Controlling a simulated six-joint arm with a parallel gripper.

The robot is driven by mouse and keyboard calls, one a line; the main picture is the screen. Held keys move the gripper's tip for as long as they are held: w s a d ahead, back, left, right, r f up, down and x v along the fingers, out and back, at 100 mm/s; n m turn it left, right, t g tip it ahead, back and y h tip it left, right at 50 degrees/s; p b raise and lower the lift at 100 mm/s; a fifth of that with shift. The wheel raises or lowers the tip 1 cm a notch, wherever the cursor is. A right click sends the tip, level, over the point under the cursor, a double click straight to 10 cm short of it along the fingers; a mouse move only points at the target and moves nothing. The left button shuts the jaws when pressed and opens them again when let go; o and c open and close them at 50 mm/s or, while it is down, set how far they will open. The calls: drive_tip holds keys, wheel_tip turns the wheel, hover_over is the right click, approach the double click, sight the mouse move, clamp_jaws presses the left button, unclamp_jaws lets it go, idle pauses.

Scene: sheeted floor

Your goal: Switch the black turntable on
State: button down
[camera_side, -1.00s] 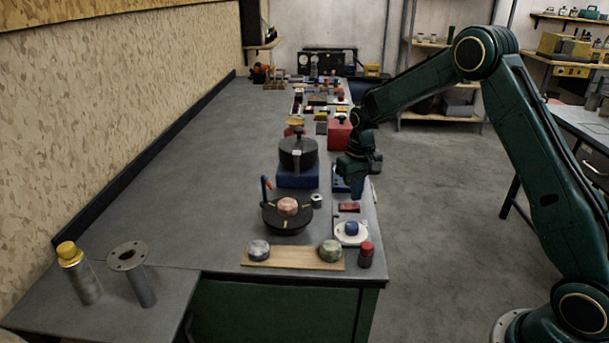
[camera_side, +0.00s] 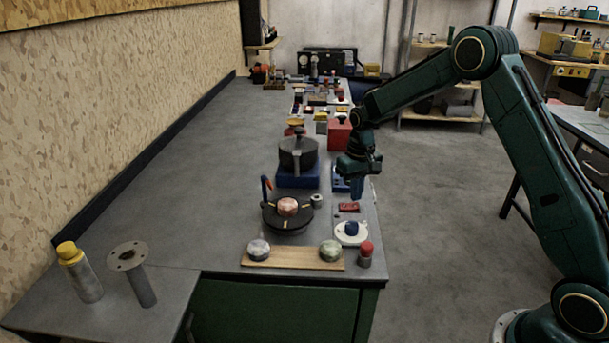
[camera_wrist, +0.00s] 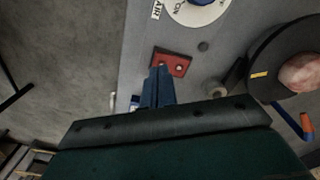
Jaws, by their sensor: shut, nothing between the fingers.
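The black turntable (camera_side: 275,222) is a dark disc with yellow marks and a pinkish stone (camera_side: 287,206) on it, near the bench's front. In the wrist view its disc (camera_wrist: 262,48) is at the right, cut by the edge. A red plate with two pale round spots (camera_side: 349,207) lies to its right; it also shows in the wrist view (camera_wrist: 172,62). A white dial with a blue knob (camera_side: 351,229) sits in front, with "ON" lettering in the wrist view (camera_wrist: 192,14). My gripper (camera_side: 357,196) is shut and empty, its fingertips (camera_wrist: 160,70) appearing at the red plate's edge; contact is unclear.
A blue-and-orange lever (camera_side: 266,186) stands behind the turntable. A small metal knob (camera_side: 317,201) is between turntable and plate. A black round pot-like object on a blue base (camera_side: 298,177) stands farther back. A wooden board with two stones (camera_side: 292,258) and a red-topped cylinder (camera_side: 366,254) are in front.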

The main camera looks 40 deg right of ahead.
sight(355, 205)
drive_tip(key=shift+f, duration=1)
idle(1.3)
drive_tip(key=shift+r, duration=3.5)
